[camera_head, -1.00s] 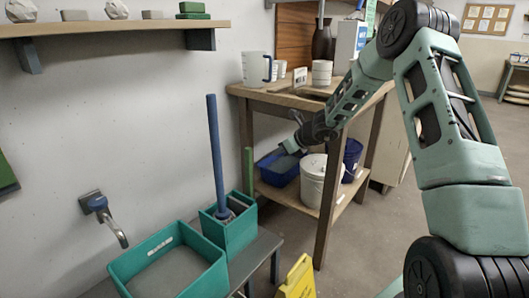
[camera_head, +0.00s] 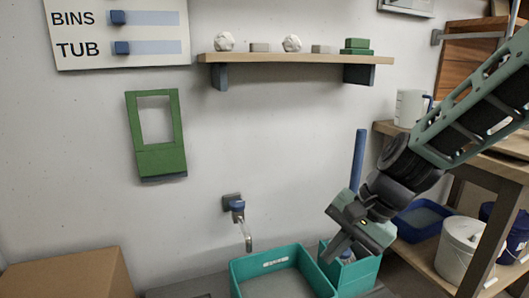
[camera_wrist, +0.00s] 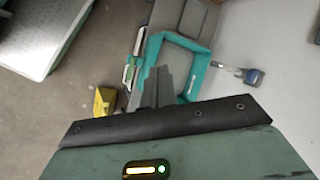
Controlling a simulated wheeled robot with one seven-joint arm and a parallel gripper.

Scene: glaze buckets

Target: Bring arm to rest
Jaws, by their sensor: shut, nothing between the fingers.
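My gripper (camera_head: 343,250) is in the lower right of the head view, pointing down and left. It hangs in front of the teal bins by the wall, and its fingers are shut and empty. In the wrist view the closed fingers (camera_wrist: 156,88) show in the middle, with the larger teal bin (camera_wrist: 203,60) beyond them. My arm reaches in from the right edge of the head view.
The large teal bin (camera_head: 262,273) and a smaller teal bin (camera_head: 366,275) stand below a wall tap (camera_head: 238,212). A wooden table with a white bucket (camera_head: 457,252) is at right. A shelf (camera_head: 290,58) is above; a cardboard box (camera_head: 70,275) is lower left.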

